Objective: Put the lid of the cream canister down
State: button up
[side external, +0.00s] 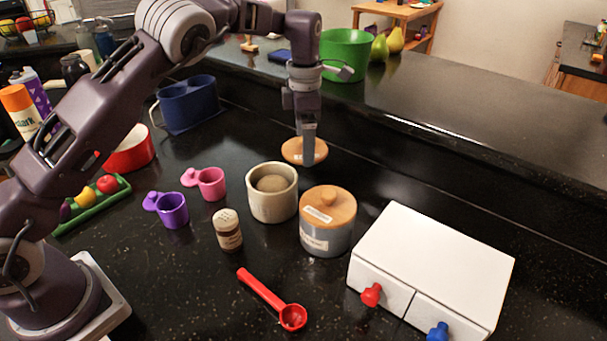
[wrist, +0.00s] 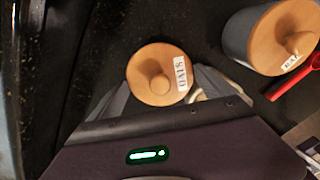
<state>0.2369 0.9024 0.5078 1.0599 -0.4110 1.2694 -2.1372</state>
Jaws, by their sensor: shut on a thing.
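My gripper (side external: 308,155) is shut on the round wooden lid (side external: 293,150) and holds it in the air, behind and right of the open cream canister (side external: 258,210). The canister stands upright on the counter with brownish contents showing. In the wrist view the lid (wrist: 148,65) has a round knob and a white label that seems to read "OATS". The lid and my gripper hide most of what lies below them there; a pale bit beside the finger may be the cream canister.
A grey canister (side external: 325,238) with its own wooden lid stands right of the cream one. A white drawer box (side external: 435,255) is farther right. A shaker (side external: 228,232), pink cup (side external: 211,184), purple cup (side external: 174,212) and red scoop (side external: 291,317) lie around. Dark counter behind is clear.

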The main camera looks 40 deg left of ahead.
aim_at(304, 179)
notch_tip(304, 179, down, 8)
jog(key=shift+r, duration=0.1)
